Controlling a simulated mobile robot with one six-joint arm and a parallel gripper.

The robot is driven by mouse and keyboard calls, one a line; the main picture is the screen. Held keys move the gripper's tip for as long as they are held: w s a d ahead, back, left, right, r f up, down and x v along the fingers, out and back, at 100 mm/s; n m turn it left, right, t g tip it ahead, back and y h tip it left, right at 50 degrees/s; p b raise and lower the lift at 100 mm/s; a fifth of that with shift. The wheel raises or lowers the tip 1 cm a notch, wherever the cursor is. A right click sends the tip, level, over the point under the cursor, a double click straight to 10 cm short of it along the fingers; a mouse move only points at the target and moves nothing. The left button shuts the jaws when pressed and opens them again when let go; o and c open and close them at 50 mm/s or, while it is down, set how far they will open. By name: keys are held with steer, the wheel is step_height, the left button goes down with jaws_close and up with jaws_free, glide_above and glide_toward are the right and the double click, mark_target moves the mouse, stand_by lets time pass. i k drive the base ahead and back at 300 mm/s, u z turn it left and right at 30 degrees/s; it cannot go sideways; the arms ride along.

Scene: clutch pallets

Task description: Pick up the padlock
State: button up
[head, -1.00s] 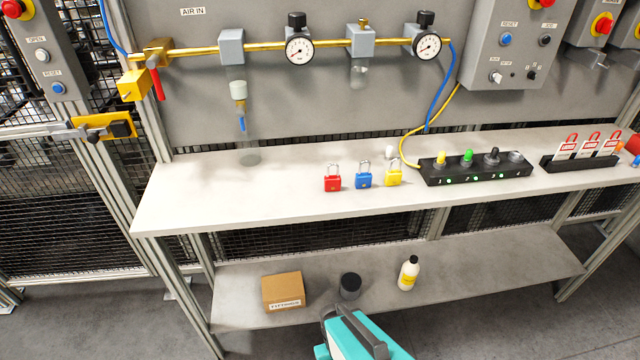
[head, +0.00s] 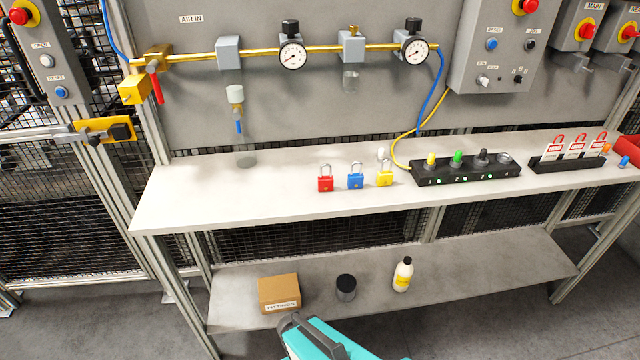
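Three padlocks stand upright in a row on the white upper shelf (head: 200,206): a red padlock (head: 325,184), a blue padlock (head: 355,181) and a yellow padlock (head: 384,178). Each has a silver shackle that looks closed. They are apart from each other, and nothing touches them from above. A teal and dark grey part of my arm shows at the bottom edge, in front of the lower shelf and well below the padlocks. My gripper's fingers are not in view.
A black block with knobs and green lights (head: 466,171) stands right of the yellow padlock, with a tag holder (head: 570,165) beyond. The upper shelf is clear left of the red padlock. A cardboard box (head: 279,293), dark jar (head: 346,287) and bottle (head: 402,274) stand below.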

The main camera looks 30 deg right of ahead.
mark_target(325, 183)
steer(key=u, duration=0.1)
steer(key=k, duration=1.9)
steer(key=u, duration=1.05)
steer(key=i, duration=1)
steer(key=z, duration=0.1)
